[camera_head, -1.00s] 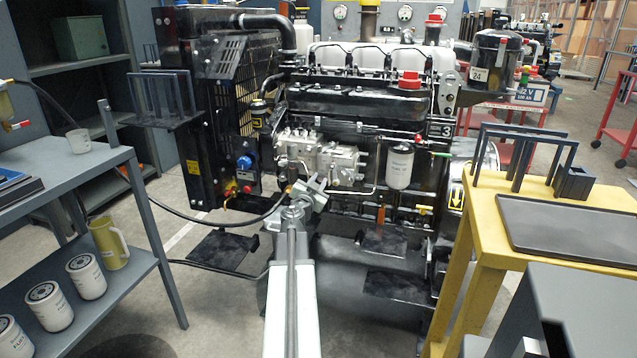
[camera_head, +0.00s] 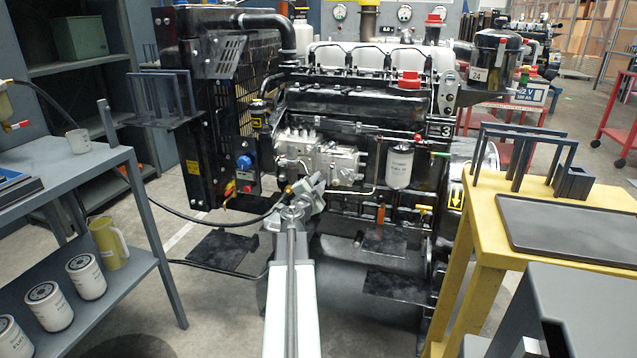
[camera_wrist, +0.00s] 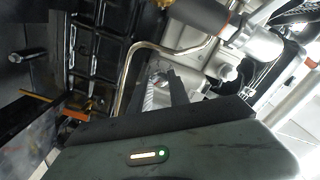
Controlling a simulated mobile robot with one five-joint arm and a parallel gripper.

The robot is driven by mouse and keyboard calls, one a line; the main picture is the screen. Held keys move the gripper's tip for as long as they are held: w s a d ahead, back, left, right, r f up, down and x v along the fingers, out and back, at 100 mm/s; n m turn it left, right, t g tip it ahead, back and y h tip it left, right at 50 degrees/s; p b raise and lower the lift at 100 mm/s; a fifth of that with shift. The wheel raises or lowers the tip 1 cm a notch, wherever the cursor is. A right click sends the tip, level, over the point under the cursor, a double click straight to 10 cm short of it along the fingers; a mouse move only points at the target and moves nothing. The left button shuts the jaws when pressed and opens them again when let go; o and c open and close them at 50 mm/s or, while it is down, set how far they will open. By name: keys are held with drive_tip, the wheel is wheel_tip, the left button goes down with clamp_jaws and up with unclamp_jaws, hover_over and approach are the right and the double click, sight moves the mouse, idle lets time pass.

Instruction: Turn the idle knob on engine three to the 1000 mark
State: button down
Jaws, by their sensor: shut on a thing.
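My gripper (camera_head: 317,183) is at the lower front of the engine, just below the silver pump body (camera_head: 330,160). In the wrist view my gripper (camera_wrist: 163,73) has its two fingers close together, reaching in beside a bent metal pipe (camera_wrist: 128,75). It is shut on a small part, which I take to be the idle knob; the fingers mostly hide it. I cannot read the knob's scale or the 1000 mark.
A black hose (camera_head: 215,220) runs to the engine close to my gripper's left. A grey shelf unit (camera_head: 80,170) stands at the left, and a yellow table (camera_head: 483,220) with a dark tray stands at the right. A white filter (camera_head: 399,166) hangs right of the gripper.

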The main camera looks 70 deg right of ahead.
idle(0.3)
drive_tip(key=c, duration=1.2)
unclamp_jaws()
drive_tip(key=shift+c, duration=0.2)
drive_tip(key=a, duration=0.7)
drive_tip(key=shift+s+a, duration=0.2)
drive_tip(key=shift+a, duration=0.2)
